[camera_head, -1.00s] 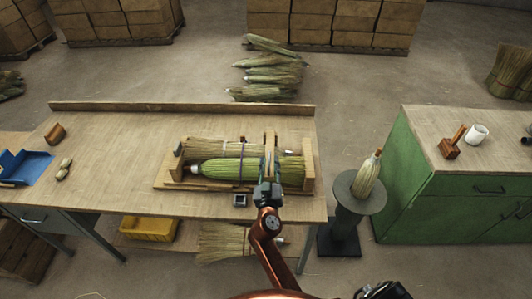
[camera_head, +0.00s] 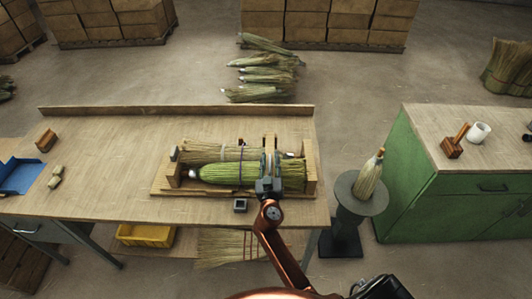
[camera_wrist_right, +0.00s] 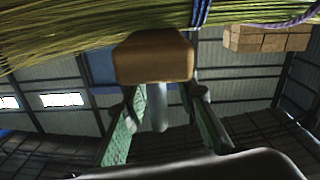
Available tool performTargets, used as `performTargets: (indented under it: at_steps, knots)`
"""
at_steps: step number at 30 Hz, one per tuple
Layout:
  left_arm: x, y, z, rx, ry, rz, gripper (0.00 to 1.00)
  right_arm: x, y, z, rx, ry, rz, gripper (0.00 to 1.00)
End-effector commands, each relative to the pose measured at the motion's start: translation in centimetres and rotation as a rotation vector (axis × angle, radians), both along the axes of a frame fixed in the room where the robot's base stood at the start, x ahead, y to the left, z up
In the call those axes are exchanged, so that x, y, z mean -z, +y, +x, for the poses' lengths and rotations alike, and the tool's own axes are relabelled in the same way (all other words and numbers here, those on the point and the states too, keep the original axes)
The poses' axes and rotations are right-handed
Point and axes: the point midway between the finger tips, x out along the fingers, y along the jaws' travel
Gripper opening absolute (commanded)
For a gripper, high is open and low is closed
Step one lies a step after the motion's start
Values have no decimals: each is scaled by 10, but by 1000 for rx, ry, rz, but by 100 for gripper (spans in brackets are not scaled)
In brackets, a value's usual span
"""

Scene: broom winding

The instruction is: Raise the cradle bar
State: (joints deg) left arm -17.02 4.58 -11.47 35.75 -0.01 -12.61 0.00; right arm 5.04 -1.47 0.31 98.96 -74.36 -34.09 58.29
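A wooden cradle (camera_head: 310,168) stands on the workbench. A broom with green straw (camera_head: 222,174) lies lengthwise in it beside a tan straw bundle (camera_head: 205,154). My right gripper (camera_head: 270,172) is at the cradle's front, over its right half, and hides part of the broom and cradle. In the wrist view, my right gripper's green fingers (camera_wrist_right: 163,95) stand apart with a grey rounded peg (camera_wrist_right: 158,108) between them. A brown wooden block (camera_wrist_right: 153,58), perhaps part of the cradle bar, is just beyond the fingertips. Contact cannot be told. My left gripper is not in view.
A small dark square item (camera_head: 240,206) sits at the bench's front edge. A round stand (camera_head: 345,190) with a small broom (camera_head: 369,174) and a green cabinet (camera_head: 460,205) are on the right. The bench (camera_head: 110,150) is mostly clear left of the cradle.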

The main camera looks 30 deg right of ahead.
Motion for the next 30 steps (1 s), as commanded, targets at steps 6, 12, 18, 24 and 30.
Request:
performTargets:
  at_steps: [6,12,18,24,30]
  knots:
    - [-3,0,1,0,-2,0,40,0,-7,4,1,0,0,26]
    - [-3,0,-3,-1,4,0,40,0,-6,4,0,-1,1,26]
    - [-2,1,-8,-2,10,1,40,0,-6,4,0,0,0,14]
    - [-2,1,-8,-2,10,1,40,0,-7,4,1,0,0,0]
    - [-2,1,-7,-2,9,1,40,0,-7,3,2,1,0,0]
